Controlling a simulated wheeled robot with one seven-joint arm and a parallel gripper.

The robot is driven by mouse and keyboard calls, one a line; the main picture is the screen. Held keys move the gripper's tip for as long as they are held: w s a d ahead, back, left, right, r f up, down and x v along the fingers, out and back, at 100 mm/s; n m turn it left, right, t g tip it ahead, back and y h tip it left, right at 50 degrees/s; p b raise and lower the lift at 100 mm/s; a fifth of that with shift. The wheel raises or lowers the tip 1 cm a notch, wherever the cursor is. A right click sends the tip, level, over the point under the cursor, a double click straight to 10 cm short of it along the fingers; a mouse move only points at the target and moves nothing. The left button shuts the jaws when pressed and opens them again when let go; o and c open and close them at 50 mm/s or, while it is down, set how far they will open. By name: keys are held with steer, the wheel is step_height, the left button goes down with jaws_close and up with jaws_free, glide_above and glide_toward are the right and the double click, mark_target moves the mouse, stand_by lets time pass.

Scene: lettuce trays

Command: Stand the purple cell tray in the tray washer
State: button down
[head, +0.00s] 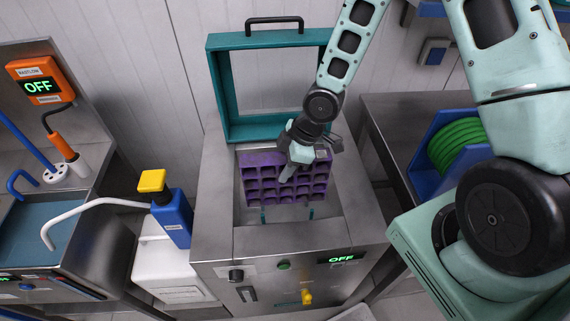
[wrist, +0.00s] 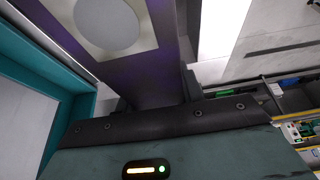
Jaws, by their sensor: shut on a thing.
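The purple cell tray (head: 262,190) is in the head view, over the open well of the tray washer (head: 225,235). Its cells face the head camera and it looks upright or tilted. My gripper (head: 298,160) is shut on the tray near its upper edge. In the wrist view the purple tray (wrist: 130,60) passes close in front of the gripper body; the fingertips are mostly hidden. The washer's teal-framed lid (head: 222,95) stands open behind the tray. Small teal pegs (head: 263,215) show below the tray. I cannot tell whether the tray touches the washer floor.
Left of the washer stand a blue bottle with a yellow cap (head: 173,215) on a white container (head: 155,255) and a sink (head: 75,225). The washer display reads OFF (head: 341,258).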

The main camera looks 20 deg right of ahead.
mark_target(286, 190)
steer(key=shift+f+b, duration=4.25)
steer(key=shift+f, duration=0.85)
steer(key=shift+d+r, duration=0.1)
steer(key=shift+f+b, duration=0.3)
steer(key=shift+f, duration=0.25)
steer(key=shift+c, duration=1.6)
jaws_free()
steer(key=shift+r, duration=0.15)
step_height(286, 190, up, 8)
steer(key=p, duration=0.7)
